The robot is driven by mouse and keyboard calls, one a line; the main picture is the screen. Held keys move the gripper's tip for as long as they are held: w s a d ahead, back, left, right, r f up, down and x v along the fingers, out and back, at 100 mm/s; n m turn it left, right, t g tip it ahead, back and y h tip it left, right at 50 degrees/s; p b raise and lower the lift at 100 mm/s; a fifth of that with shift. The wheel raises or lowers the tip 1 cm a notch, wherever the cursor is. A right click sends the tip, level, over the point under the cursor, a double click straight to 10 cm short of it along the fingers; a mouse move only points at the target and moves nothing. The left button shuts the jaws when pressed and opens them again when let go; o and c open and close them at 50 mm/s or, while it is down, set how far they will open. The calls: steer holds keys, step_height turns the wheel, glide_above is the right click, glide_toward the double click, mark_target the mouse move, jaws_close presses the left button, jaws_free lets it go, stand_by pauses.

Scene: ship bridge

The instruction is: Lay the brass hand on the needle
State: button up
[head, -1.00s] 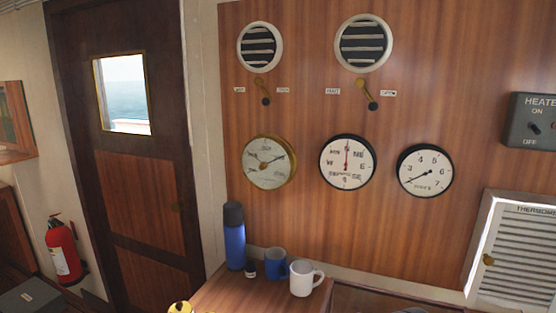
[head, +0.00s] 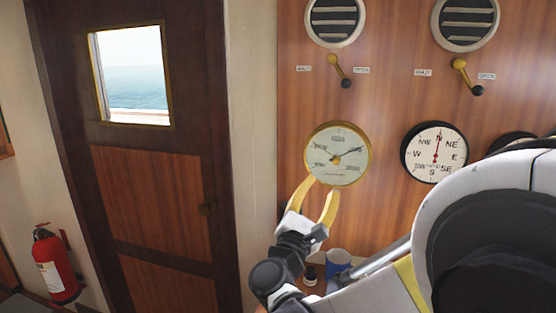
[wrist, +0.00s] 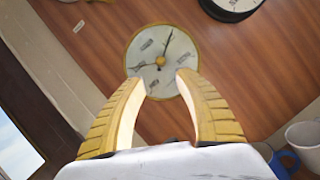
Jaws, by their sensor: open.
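The barometer (head: 338,136) is a round brass-rimmed dial with a pale face on the wood panel. Its dark needle (head: 349,153) points to the upper right in the head view. A brass knob (wrist: 160,61) sits at the dial's centre in the wrist view; the brass hand itself is too small to make out surely. My gripper (head: 321,187) has yellow fingers spread open and empty, just in front of the dial's lower edge. In the wrist view the fingertips (wrist: 160,80) flank the lower part of the dial, and the centre knob lies beyond them, between their lines.
A compass-type dial (head: 434,152) hangs to the right, partly beside my arm. Two levers (head: 340,70) (head: 467,76) and round vents are above. A blue mug (head: 339,262) stands below, with a white mug (wrist: 304,134) in the wrist view. The door is left.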

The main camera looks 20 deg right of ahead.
mark_target(335, 162)
steer(key=b+x, duration=0.1)
steer(key=x, duration=0.8)
steer(key=shift+d+r+b, duration=0.15)
steer(key=shift+d+b, duration=0.15)
steer(key=shift+d, duration=0.05)
steer(key=shift+w+d+r, duration=0.3)
steer(key=shift+w+d, duration=0.1)
jaws_close()
